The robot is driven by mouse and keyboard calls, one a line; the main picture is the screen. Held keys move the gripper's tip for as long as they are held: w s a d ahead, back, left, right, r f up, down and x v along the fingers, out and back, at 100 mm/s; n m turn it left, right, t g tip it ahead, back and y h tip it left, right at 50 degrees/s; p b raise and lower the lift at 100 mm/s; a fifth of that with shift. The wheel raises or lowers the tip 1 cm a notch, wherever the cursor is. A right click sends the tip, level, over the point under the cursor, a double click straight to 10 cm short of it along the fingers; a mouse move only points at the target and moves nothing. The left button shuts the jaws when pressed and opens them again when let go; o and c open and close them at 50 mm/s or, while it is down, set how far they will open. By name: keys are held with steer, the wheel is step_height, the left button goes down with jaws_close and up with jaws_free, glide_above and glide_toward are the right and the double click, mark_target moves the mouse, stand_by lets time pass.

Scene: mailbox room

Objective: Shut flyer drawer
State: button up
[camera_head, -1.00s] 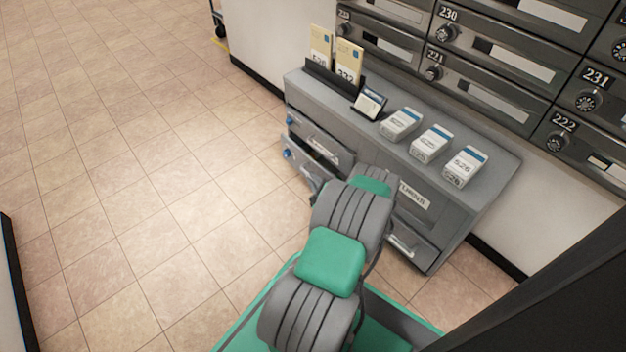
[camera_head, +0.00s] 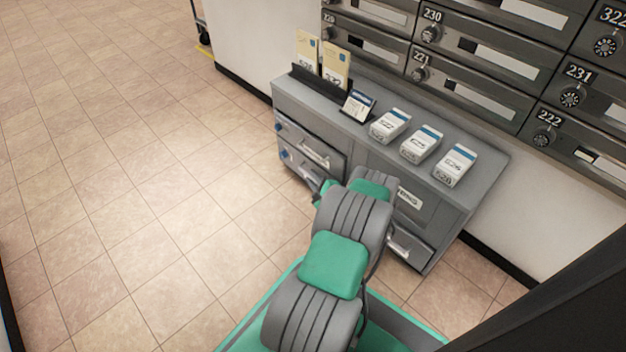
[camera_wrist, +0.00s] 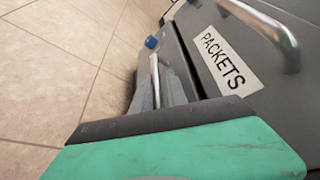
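The grey cabinet (camera_head: 455,215) has two left drawers with blue knobs. The upper drawer (camera_head: 312,147) has a silver handle; in the wrist view its front bears a PACKETS label (camera_wrist: 228,58). My gripper (camera_head: 312,184) is at this lower front, mostly hidden behind my arm. Grey finger shapes are close to the handle; contact and opening are unclear.
Card holders (camera_head: 322,75) and several white boxes (camera_head: 421,144) stand on the cabinet top. Mailboxes (camera_head: 465,85) line the wall above. Another drawer (camera_head: 408,245) is at lower right. The tiled floor (camera_head: 120,180) to the left is clear.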

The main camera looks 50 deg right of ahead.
steer(key=o, duration=0.3)
stand_by(0.4)
steer(key=p+v, duration=0.3)
steer(key=v, duration=0.5)
steer(key=shift+w, duration=0.15)
